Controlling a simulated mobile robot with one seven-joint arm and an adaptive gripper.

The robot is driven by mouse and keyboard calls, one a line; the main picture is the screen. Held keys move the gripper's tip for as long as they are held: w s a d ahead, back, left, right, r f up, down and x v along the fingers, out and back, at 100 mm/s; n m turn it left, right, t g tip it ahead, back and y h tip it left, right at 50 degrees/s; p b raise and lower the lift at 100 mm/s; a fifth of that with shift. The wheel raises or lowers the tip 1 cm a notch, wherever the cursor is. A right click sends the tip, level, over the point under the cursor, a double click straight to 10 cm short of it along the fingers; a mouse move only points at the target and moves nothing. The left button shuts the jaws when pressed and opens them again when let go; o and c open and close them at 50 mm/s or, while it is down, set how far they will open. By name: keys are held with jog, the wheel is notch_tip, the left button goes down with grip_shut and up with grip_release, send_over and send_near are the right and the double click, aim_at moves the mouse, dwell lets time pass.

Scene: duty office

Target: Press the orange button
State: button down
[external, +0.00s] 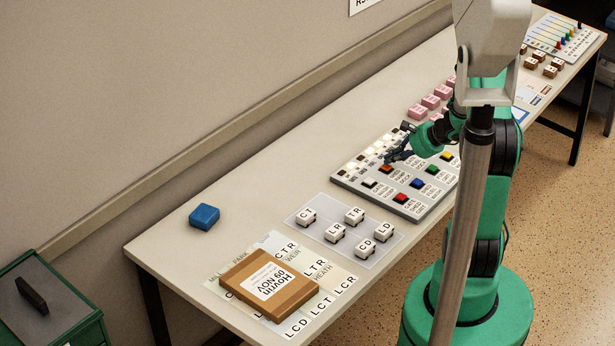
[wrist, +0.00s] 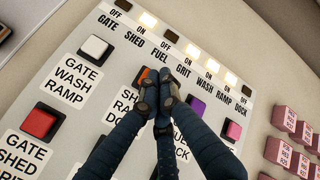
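The orange button (wrist: 141,76) sits on the sloped control panel (wrist: 118,50) in the wrist view, with its right and lower parts hidden behind my fingertips. In the external view it shows as an orange-red square (external: 386,168) near the panel's left middle. My gripper (wrist: 157,80) is shut and empty, its dark blue fingers side by side, with the tips over the right side of the button. I cannot tell whether they touch it. My gripper also shows just above the panel in the external view (external: 392,155).
A white button (wrist: 95,47), a red button (wrist: 40,122) and a purple button (wrist: 195,107) are nearby. A row of lit and dark indicators (wrist: 184,48) lies beyond. Pink blocks (wrist: 285,118) stand to the right. A brown box (external: 245,295) and a blue block (external: 204,216) lie further left.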

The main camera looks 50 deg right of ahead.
aim_at(391, 166)
jog(key=shift+f+b, duration=0.5)
jog(key=shift+b, duration=0.2)
dwell(0.5)
jog(key=shift+r, duration=0.5)
jog(key=shift+r+p, duration=1.2)
jog(key=shift+r, duration=1.8)
jog(key=shift+a, duration=0.1)
